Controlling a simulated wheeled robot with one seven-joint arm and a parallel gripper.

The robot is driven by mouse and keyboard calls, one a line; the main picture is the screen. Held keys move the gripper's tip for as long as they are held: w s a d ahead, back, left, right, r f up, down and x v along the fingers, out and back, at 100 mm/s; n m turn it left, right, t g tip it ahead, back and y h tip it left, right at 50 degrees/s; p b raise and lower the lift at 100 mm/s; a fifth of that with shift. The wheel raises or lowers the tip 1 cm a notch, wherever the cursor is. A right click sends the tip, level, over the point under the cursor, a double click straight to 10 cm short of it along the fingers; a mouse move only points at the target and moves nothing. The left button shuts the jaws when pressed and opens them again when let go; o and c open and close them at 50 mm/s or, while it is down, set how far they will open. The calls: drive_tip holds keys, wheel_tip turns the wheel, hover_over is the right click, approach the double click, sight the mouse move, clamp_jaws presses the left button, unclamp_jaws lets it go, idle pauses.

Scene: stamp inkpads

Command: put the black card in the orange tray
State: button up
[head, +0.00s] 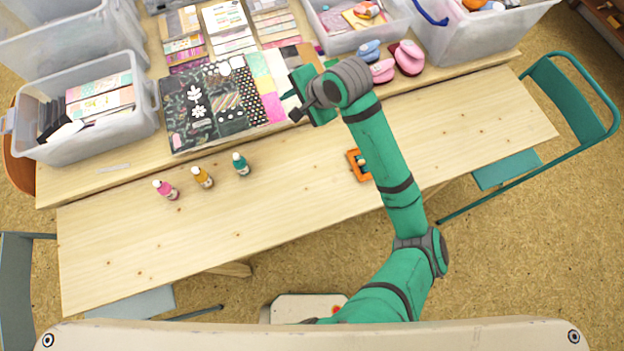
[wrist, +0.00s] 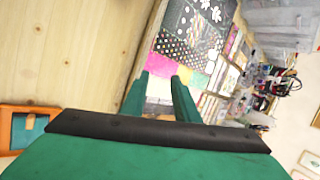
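The orange tray (head: 351,157) lies on the table's bare wood, just left of my arm, with a small teal thing in it. It also shows at the left edge of the wrist view (wrist: 8,112). My gripper (head: 289,94) is over the right side of the spread of patterned papers. In the wrist view its two fingers (wrist: 160,95) stand apart, with papers visible through the gap and nothing clearly held. I cannot single out the black card. Black pieces (head: 48,112) stand in the left plastic bin, and black patterned sheets (head: 188,118) lie in the spread.
Pink, orange and teal bottles (head: 203,178) stand left of centre on the table. Pink and blue punches (head: 408,58) and a clear bin (head: 345,40) are at the back right. The front strip of table is mostly clear. A teal chair (head: 575,100) is at the right.

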drive_tip(key=w+a+r+t+y, duration=0.2)
drive_tip(key=a+r+t+y, duration=0.35)
drive_tip(key=a, duration=0.75)
drive_tip(key=s+d+f+n+t+h, duration=0.1)
drive_tip(key=s+d+f+t+h, duration=0.2)
drive_tip(key=s+d+f+h, duration=0.5)
drive_tip(key=s+d+f+t+h, duration=0.1)
drive_tip(key=s+f+t+h, duration=0.2)
drive_tip(key=s, duration=1)
drive_tip(key=s+d+n, duration=0.4)
drive_tip(key=s, duration=0.4)
drive_tip(key=s+d+n, duration=0.5)
drive_tip(key=s, duration=0.4)
drive_tip(key=shift+s+r+n+g, duration=0.25)
drive_tip(key=shift+s+n+g, duration=0.05)
drive_tip(key=shift+g, duration=0.05)
